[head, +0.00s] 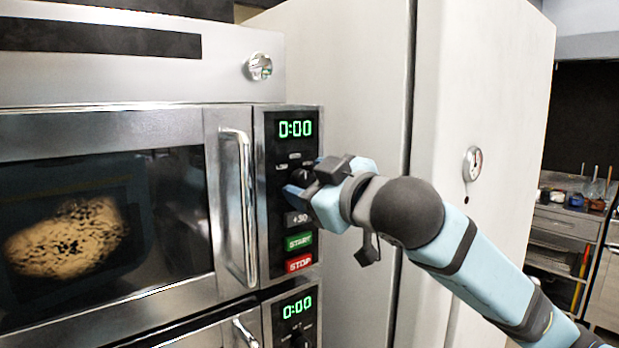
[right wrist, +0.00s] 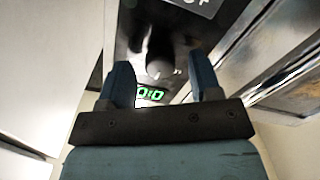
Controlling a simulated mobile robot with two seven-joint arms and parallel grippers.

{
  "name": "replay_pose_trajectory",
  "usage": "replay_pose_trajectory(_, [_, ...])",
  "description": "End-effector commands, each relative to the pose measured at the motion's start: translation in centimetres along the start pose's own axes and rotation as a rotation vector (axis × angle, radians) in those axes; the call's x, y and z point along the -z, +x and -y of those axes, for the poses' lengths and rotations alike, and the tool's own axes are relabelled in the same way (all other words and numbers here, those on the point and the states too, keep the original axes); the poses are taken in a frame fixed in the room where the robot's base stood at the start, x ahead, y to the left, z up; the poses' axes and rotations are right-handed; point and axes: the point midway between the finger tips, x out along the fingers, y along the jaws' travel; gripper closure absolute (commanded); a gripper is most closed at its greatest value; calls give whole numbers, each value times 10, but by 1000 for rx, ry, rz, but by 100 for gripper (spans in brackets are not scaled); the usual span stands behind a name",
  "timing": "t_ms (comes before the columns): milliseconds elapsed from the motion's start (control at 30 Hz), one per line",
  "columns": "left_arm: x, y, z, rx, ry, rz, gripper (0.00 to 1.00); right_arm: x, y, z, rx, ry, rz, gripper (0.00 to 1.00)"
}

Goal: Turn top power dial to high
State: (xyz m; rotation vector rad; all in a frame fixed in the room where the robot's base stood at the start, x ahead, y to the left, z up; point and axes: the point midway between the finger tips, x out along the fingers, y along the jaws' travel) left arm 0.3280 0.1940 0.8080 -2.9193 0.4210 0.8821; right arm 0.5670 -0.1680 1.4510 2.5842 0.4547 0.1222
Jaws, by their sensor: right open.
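The upper microwave's control panel (head: 284,222) shows a green 0:00 display (head: 295,129). Its black power dial (head: 297,175) is below the display and partly hidden by my right gripper (head: 302,188). In the right wrist view the dark dial knob (right wrist: 158,66) stands between the two blue fingers of the open right gripper (right wrist: 162,80), with space visible on both sides. I cannot tell whether a finger touches it or which setting it points to. My left gripper is not in view.
Below the dial are a +30 button (head: 298,219), a green START button (head: 299,242) and a red STOP button (head: 299,264). A vertical door handle (head: 240,205) stands out left of the panel. A second microwave panel (head: 292,318) is below. A tall pale cabinet (head: 350,75) stands to the right.

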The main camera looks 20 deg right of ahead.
Motion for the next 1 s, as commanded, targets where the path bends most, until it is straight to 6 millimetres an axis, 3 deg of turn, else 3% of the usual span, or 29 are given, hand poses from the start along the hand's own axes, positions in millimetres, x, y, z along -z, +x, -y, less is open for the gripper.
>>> replay_pose_trajectory(367, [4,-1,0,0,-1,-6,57,0,6,0,0,-1,0,42])
replay_pose_trajectory(500, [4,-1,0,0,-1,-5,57,0,6,0,0,-1,0,74])
replay_pose_trajectory(600, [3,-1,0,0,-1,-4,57,0,6,0,0,-1,0,91])
replay_pose_trajectory(1000, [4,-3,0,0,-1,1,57,1,6,0,2,75,0,91])
